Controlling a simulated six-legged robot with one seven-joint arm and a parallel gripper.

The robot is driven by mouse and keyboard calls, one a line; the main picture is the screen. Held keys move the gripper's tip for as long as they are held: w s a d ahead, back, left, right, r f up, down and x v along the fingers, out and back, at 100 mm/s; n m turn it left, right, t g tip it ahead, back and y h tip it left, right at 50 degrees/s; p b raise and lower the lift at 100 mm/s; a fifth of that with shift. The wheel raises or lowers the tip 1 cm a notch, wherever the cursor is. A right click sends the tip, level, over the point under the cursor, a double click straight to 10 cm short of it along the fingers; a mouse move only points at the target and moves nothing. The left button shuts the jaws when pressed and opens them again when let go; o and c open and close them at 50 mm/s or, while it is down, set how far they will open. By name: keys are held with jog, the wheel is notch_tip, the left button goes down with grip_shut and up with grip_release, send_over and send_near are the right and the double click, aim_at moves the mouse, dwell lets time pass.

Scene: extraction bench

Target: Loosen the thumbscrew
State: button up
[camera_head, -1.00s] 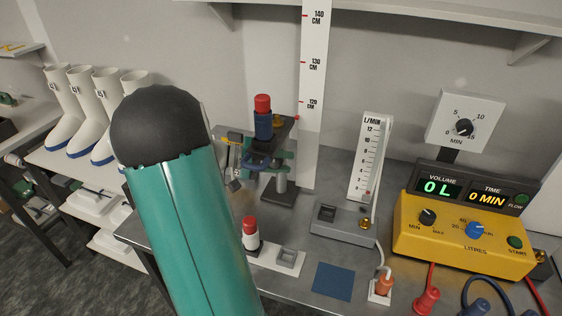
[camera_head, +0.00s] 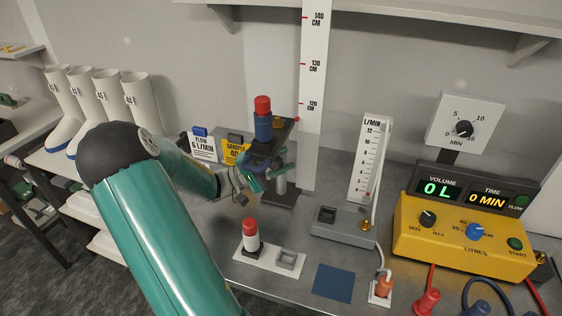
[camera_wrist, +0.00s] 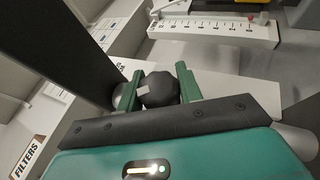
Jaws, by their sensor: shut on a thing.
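The thumbscrew (camera_wrist: 159,90) is a dark, lobed knob with a small pale mark, seen in the wrist view. My gripper (camera_wrist: 160,88) has its two green fingers on either side of the knob and is shut on it. In the head view my gripper (camera_head: 264,180) reaches in from the left, at the clamp stand below the dark bracket (camera_head: 278,138). The knob itself cannot be made out there. A red-topped blue cylinder (camera_head: 263,122) stands upright at the bracket.
A white height scale (camera_head: 314,90) rises behind the stand. A flow meter (camera_head: 370,155) and yellow pump box (camera_head: 465,235) are to the right. A small red-topped bottle (camera_head: 250,233) stands on a white holder in front. A blue mat (camera_head: 333,282) lies on the bench.

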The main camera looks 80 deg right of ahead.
jog(key=shift+w+r+n+g+h, duration=0.1)
jog(key=shift+w+n+g+h, duration=0.05)
jog(key=shift+n+g+h, duration=0.6)
jog(key=o, duration=1)
jog(key=shift+w+a+f, duration=0.1)
jog(key=shift+w+f, duration=0.15)
jog(key=shift+w, duration=0.1)
jog(key=w+a, duration=0.1)
jog(key=w, duration=0.3)
jog(key=w+a, duration=0.2)
jog(key=w, duration=0.2)
jog(key=w+a+f, duration=0.1)
jog(key=w+a, duration=0.1)
jog(key=w, duration=0.2)
jog(key=shift+w+a+f, duration=0.1)
jog(key=shift+w, duration=0.25)
